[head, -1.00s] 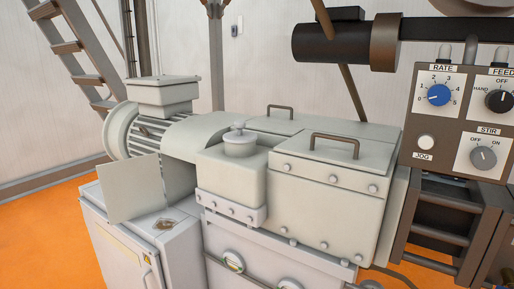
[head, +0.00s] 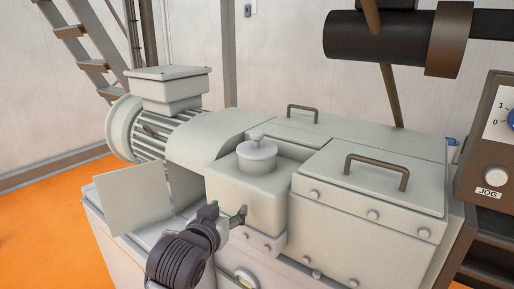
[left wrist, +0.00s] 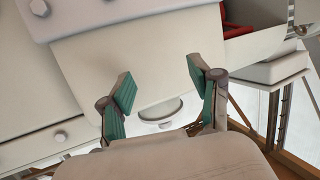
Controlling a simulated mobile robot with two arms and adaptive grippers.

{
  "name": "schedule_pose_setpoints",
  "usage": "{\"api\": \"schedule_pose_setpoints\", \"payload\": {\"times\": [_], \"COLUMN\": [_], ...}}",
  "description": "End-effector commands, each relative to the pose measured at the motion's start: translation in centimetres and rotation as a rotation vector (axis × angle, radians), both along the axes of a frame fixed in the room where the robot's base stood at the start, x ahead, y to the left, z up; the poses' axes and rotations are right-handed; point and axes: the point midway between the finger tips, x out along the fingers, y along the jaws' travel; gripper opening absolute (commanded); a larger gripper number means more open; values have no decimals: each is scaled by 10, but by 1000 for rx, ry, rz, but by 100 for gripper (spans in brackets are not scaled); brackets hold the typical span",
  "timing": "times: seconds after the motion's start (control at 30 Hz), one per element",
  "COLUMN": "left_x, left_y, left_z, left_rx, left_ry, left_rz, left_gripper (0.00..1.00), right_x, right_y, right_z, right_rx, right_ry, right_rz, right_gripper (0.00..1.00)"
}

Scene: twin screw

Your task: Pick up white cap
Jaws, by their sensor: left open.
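The white cap (head: 257,153) sits upright on top of a pale block of the machine in the head view, with a small knob on its top. My left gripper (head: 226,213) is below and to the left of the cap, in front of the block, apart from the cap. In the left wrist view the left gripper (left wrist: 160,85) shows its two green-padded fingers spread apart with nothing between them. My right gripper is not in view.
A machine cover with a dark handle (head: 377,170) stands right of the cap. A motor (head: 150,130) and an upright pale plate (head: 133,197) are at the left. A dark cylinder (head: 390,42) hangs at upper right, above a control panel (head: 490,140).

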Motion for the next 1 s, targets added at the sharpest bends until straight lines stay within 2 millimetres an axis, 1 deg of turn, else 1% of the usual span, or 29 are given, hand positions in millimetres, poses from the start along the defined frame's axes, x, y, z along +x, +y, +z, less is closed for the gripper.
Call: {"api": "schedule_pose_setpoints", "payload": {"times": [0.03, 0.1, 0.2, 0.3, 0.37, 0.6, 0.7, 0.87, 1.0], "left_x": [-1, -3, -7, -5, 1, 47, 61, 73, 86], "left_y": [-8, -16, -25, -30, -33, -47, -52, -56, -58], "left_z": [42, 80, 117, 134, 138, 138, 138, 136, 139], "left_rx": [-16, -30, -44, -49, -51, -52, -50, -51, -50], "left_ry": [-74, -145, -215, -246, -251, -249, -250, -250, -250], "left_rz": [-14, -30, -46, -54, -55, -55, -54, -55, -54], "left_gripper": [63, 63, 63, 63, 63, 63, 63, 63, 63], "right_x": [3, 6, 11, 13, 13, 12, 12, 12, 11], "right_y": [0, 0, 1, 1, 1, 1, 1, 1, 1], "right_z": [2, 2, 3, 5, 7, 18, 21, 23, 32], "right_rx": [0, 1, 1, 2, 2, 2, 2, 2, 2], "right_ry": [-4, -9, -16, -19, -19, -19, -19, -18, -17], "right_rz": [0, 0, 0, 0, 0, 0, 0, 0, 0], "right_gripper": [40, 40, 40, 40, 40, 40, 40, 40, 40]}}
